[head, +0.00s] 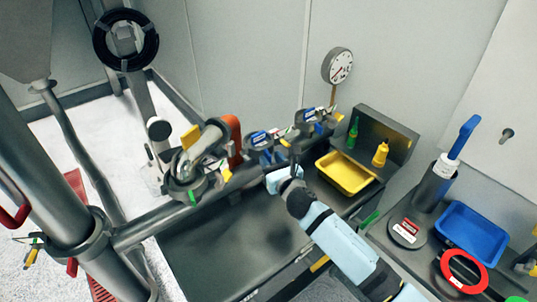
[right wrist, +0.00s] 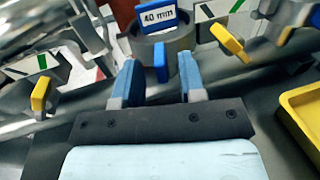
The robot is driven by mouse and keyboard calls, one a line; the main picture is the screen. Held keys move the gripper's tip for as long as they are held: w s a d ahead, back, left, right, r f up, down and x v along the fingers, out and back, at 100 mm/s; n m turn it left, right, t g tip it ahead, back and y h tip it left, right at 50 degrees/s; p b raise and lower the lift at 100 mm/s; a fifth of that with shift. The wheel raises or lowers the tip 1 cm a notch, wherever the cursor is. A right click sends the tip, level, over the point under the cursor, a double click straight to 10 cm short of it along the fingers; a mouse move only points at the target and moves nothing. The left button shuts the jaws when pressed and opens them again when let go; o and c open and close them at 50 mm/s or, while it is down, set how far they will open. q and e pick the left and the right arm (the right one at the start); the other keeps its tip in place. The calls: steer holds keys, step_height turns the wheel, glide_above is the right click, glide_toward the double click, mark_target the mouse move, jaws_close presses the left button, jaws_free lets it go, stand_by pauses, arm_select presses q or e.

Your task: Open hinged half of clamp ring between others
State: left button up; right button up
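The middle clamp ring (head: 262,139), with blue parts, lies between a left ring group (head: 190,172) with yellow and green parts and a right ring (head: 308,116). In the right wrist view the middle ring (right wrist: 180,45) carries a blue "40 mm" label and a blue tab (right wrist: 160,62). My right gripper (head: 287,172) is just in front of it. In the wrist view its fingers (right wrist: 158,78) are apart, one on each side of the tab; contact is unclear. My left gripper is out of view.
Yellow handles (right wrist: 41,95) and (right wrist: 229,42) of neighbouring clamps flank the gripper closely. A yellow tray (head: 345,176) stands to the right. A blue tray (head: 463,232) and a red ring (head: 464,270) lie on the right-hand table. The bench front (head: 215,255) is clear.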

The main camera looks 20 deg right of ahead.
steer(key=shift+w+a, duration=0.1)
steer(key=shift+w, duration=1)
jaws_close()
